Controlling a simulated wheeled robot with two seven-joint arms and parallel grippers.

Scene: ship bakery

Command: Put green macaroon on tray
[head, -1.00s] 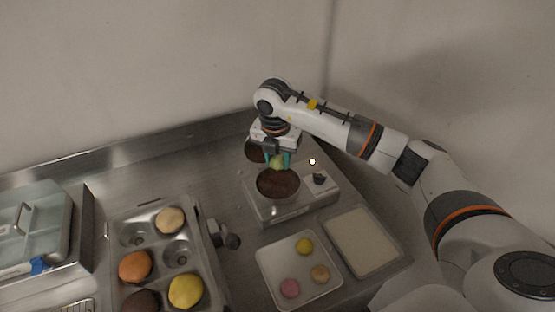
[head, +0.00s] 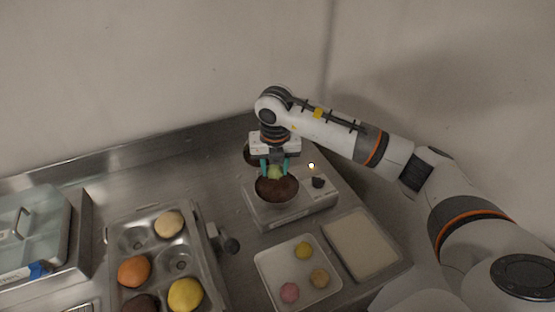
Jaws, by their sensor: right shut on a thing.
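A green macaroon (head: 275,172) is held between the fingers of my right gripper (head: 274,168), which is shut on it. It is just above the near bowl of dark brown filling (head: 276,188) on a steel warmer; I cannot tell whether it touches the filling. A light square tray (head: 275,264) lies in front of the warmer. My left gripper is not in view.
A second tray with a pale flat surface (head: 362,245) lies right of the macaroon tray. A muffin tin (head: 147,214) with several round pieces stands at left. A lidded steel container (head: 30,225) is at far left. The wall closes off the back.

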